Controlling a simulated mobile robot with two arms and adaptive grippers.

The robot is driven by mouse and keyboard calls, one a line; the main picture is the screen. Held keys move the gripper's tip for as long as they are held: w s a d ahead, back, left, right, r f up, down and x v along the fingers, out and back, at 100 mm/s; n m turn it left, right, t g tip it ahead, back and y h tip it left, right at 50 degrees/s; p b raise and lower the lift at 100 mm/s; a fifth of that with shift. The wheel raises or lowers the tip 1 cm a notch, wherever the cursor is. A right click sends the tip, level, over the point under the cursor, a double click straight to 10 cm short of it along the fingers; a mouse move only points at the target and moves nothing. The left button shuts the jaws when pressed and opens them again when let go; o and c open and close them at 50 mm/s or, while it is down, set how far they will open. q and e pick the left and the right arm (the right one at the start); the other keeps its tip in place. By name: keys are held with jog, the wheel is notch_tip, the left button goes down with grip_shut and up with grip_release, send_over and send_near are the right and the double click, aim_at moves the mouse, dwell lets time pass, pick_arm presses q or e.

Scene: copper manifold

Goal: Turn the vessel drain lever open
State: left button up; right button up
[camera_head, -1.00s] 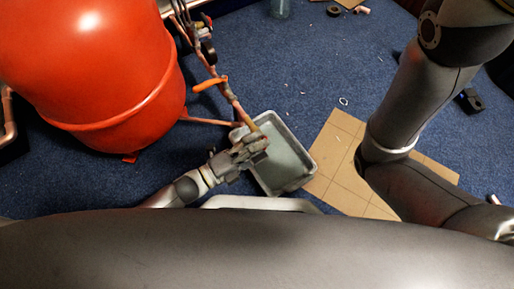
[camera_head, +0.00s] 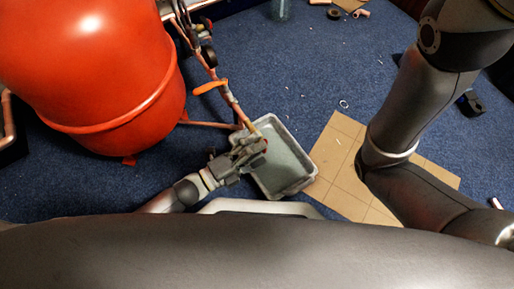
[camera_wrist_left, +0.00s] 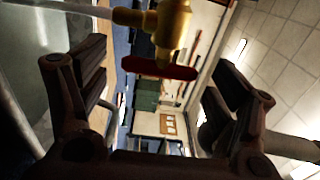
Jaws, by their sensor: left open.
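The red vessel (camera_head: 90,70) stands at the upper left in the head view. The drain valve is brass (camera_wrist_left: 170,25) in the left wrist view, with a red lever (camera_wrist_left: 160,69) lying nearly level across its lower end. My left gripper (camera_head: 255,150) is over the near left part of the grey tray, at the end of the copper pipe. In the wrist view its two fingers (camera_wrist_left: 160,92) are spread apart, and the lever sits between them with gaps on both sides. In the head view the gripper hides most of this lever.
An orange lever (camera_head: 210,87) sits on the copper pipe (camera_head: 236,108) farther back. The grey tray (camera_head: 288,158) lies on the blue carpet below my gripper. A cardboard sheet (camera_head: 338,155) lies to its right. My right arm fills the right side.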

pick_arm(q)
jog(key=v, duration=1.2)
